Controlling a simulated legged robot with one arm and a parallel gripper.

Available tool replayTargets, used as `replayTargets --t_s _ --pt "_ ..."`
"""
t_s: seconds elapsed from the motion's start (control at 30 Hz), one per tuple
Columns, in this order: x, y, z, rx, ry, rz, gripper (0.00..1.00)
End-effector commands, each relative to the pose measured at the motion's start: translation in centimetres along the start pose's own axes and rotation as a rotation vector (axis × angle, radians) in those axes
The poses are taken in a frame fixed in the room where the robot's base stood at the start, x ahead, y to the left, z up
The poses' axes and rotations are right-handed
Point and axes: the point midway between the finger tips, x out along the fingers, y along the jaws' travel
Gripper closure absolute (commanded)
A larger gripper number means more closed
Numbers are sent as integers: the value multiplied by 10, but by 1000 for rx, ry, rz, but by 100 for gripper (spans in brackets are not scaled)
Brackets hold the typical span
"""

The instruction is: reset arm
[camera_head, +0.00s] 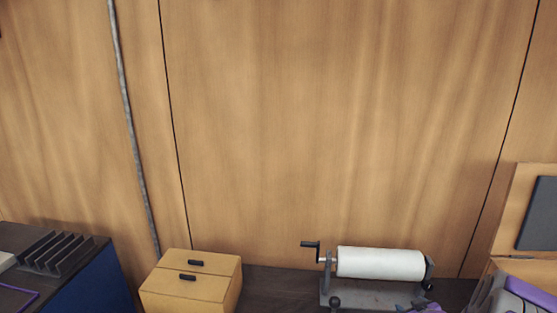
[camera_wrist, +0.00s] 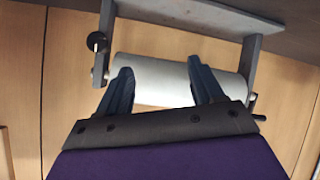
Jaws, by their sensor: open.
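My gripper (camera_wrist: 160,66) shows in the wrist view with its two dark blue fingers spread apart and nothing held between them. Its purple body fills the bottom of that view. Behind the fingertips is a white roll (camera_wrist: 165,80) on a grey stand; I cannot tell how far off it is. In the head view the white roll (camera_head: 380,263) lies level on its stand at the lower right. A purple and grey part of my arm (camera_head: 500,297) shows at the bottom right corner there.
The roll's grey stand (camera_head: 358,292) has a black-handled crank on its left. A wooden box with two drawer handles (camera_head: 190,285) stands to its left. A dark rack (camera_head: 58,253) is at far left. An open wooden case (camera_head: 508,222) is at right. A wood-panelled wall rises behind.

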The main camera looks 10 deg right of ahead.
Motion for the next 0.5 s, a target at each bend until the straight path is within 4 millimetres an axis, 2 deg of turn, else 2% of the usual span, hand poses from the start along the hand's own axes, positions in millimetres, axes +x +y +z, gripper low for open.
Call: replayTargets --t_s 0.03,0.27,0.5 --pt "-6 -9 -15 -14 -34 -9 33" --pt "-48 -54 -44 -17 -241 -47 33" --pt "-114 -106 -64 -2 -441 -79 33"
